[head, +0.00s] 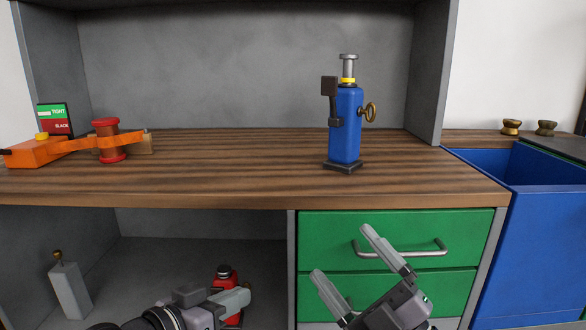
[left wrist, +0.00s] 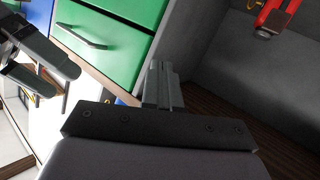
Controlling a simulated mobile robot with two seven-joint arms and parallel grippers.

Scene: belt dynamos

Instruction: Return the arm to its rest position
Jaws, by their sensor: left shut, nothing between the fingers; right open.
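My left gripper (head: 246,292) is low in front of the bench, with its fingers shut and empty. In the left wrist view its closed fingers (left wrist: 160,84) point toward the green drawers. My right gripper (head: 341,252) is open and empty, in front of the green drawers (head: 393,237), with its fingers spread and pointing up and left. It also shows at the left of the left wrist view (left wrist: 48,75). Both grippers appear lower than the wooden bench top in the head view.
A blue dynamo (head: 346,125) with a brass key stands upright on the bench top (head: 240,180). An orange device (head: 35,152) and red-ended spool (head: 108,140) are at left. A red object (head: 225,275) and grey canister (head: 70,288) sit on the lower shelf. A blue bin (head: 545,230) stands right.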

